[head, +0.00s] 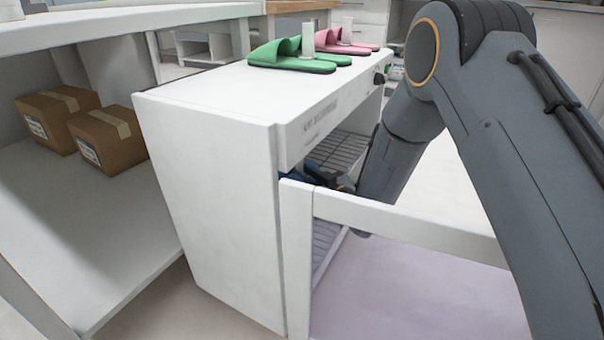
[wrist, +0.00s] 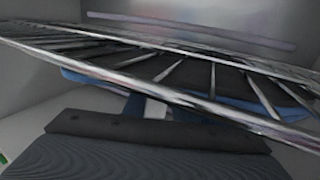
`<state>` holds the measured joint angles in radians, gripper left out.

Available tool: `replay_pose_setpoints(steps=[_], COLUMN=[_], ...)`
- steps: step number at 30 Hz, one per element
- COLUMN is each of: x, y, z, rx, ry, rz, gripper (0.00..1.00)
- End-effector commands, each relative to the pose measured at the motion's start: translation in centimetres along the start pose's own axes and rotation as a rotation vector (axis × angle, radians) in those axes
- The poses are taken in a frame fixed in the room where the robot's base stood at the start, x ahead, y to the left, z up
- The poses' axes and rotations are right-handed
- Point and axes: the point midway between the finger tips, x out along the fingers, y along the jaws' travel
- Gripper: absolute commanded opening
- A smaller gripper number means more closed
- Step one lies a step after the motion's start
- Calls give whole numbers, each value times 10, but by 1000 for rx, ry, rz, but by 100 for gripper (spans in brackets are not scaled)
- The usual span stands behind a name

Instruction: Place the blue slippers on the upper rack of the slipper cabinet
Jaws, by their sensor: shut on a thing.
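The white slipper cabinet (head: 215,195) stands in the middle of the head view with its front open. A wire upper rack (head: 340,150) shows inside, and a lower rack (head: 325,240) below it. My gripper (head: 318,172) reaches into the opening near the upper rack, shut on a blue slipper (head: 291,177) mostly hidden by the cabinet front. In the wrist view, upper-rack bars (wrist: 190,88) cross in front of a dark sole with blue edges (wrist: 262,100). I cannot tell whether the slipper rests on the rack. A second blue slipper cannot be made out.
Green slippers (head: 292,57) and pink slippers (head: 340,40) lie on the cabinet top. Two cardboard boxes (head: 110,140) (head: 55,115) sit on a shelf at left.

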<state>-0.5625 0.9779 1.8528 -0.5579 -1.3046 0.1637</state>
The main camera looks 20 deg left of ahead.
Motion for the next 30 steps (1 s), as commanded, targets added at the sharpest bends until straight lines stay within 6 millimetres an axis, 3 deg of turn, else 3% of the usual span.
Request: replay_pose_setpoints(steps=[6,7,10,20,25,30], x=[0,0,0,-1,-25,-62], y=[-1,-1,-1,-2,-1,0], z=[1,2,1,-1,-3,-3], rx=[0,0,0,0,1,2], ry=[1,0,0,-1,-3,-4], rz=[-1,-1,-1,-2,0,2], gripper=[0,28,43,43,43,43])
